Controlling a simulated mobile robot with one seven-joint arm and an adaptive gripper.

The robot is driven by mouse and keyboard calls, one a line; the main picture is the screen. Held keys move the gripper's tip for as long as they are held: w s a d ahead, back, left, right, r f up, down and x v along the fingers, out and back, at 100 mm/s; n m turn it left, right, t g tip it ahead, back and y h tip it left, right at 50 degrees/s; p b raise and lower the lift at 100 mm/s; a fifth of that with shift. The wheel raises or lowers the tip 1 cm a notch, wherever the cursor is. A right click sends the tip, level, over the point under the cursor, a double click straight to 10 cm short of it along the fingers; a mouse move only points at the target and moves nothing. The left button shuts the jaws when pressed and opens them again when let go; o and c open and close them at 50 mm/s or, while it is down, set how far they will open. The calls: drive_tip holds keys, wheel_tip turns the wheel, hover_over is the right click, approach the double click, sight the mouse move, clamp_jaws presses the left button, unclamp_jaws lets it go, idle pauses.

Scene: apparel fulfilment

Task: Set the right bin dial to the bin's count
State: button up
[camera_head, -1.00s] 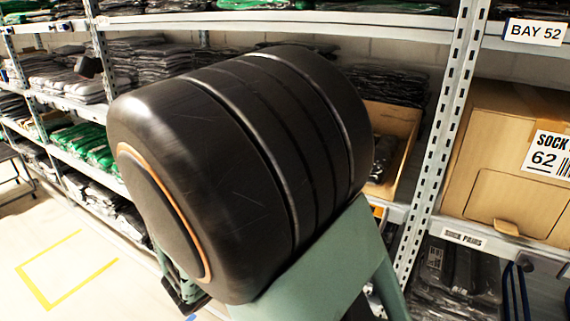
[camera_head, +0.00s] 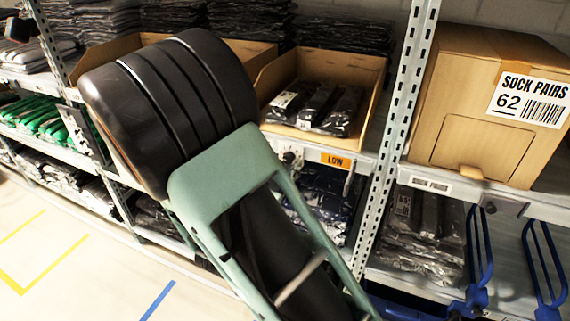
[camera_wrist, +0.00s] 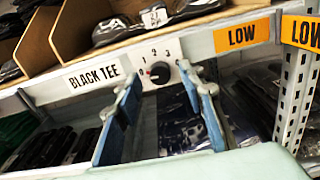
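The right bin (camera_head: 372,75) is an open cardboard bin on the shelf in the head view. It holds what look like three dark wrapped packs (camera_head: 318,104) with white tags. The bin dial (camera_wrist: 160,73) is a dark, reddish knob on a white plate marked 1, 2, 3, on the shelf edge below the bin. Its exact setting is too small to tell. My gripper (camera_wrist: 160,82) is open and empty in the wrist view. Its two blue fingers appear on either side of the dial, and contact is not visible. The gripper is not identifiable in the head view.
A BLACK TEE label (camera_wrist: 92,78) is left of the dial, and an orange LOW label (camera_wrist: 242,36) right of it. A shelf upright (camera_head: 405,110) stands right of the bin. A closed SOCK PAIRS 62 box (camera_head: 475,110) and blue hooks (camera_head: 480,255) lie beyond it.

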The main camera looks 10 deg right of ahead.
drive_tip(key=shift+w+d, duration=0.35)
drive_tip(key=shift+w, duration=0.1)
clamp_jaws()
drive_tip(key=shift+b, duration=0.3)
drive_tip(key=m+b, duration=0.4)
drive_tip(key=shift+f+m, duration=0.15)
drive_tip(key=shift+m, duration=0.15)
drive_tip(key=m+b, duration=0.3)
drive_tip(key=shift+r, duration=0.2)
